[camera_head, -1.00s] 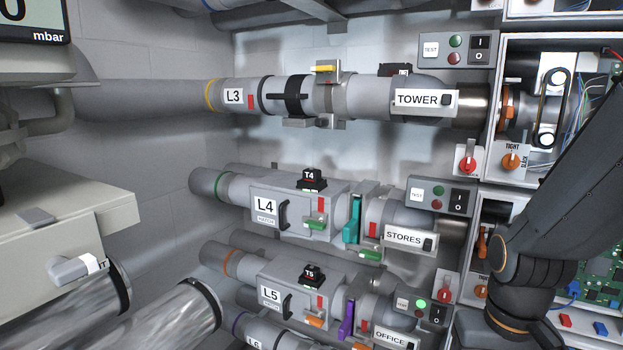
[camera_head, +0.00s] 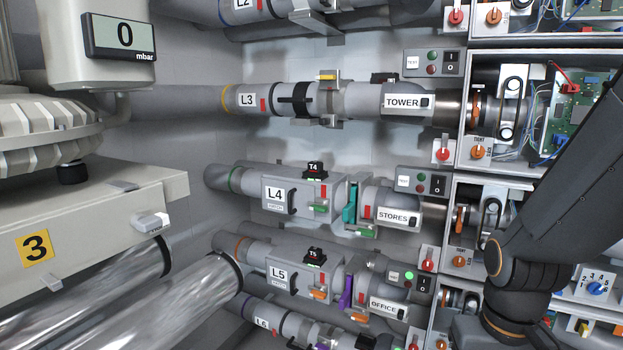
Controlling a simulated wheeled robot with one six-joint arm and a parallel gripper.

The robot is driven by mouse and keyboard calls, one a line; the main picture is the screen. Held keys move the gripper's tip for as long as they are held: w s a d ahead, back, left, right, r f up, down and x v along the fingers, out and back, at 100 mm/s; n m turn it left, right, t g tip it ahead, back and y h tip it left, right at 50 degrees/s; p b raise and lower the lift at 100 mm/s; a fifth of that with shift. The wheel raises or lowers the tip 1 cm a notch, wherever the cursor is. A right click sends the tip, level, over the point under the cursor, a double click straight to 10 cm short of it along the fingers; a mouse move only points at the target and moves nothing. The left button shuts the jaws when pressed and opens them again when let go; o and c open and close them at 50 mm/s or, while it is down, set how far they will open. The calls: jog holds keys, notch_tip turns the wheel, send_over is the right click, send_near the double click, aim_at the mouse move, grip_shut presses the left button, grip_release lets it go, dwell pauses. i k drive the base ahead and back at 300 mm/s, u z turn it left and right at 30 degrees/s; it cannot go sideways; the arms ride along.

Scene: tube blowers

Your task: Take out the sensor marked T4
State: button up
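The sensor marked T4 (camera_head: 315,171) is a small black block with a white label. It sits upright on top of the grey L4 pipe housing (camera_head: 297,195), left of the STORES label (camera_head: 394,217). A similar black sensor marked T5 (camera_head: 314,256) sits on the L5 housing (camera_head: 296,279) below. My dark arm comes in at the right edge of the view, well to the right of T4. My gripper is not in view.
A teal lever (camera_head: 350,204) stands just right of T4 on the L4 line. The L3 pipe (camera_head: 210,98) runs above. Open electrical boxes with switches (camera_head: 490,150) line the right side. A beige unit marked 3 (camera_head: 90,215) fills the left foreground.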

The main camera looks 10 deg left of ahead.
aim_at(315, 166)
jog(key=k, duration=0.7)
jog(key=u, duration=0.7)
jog(key=i, duration=1.4)
jog(key=z, duration=0.45)
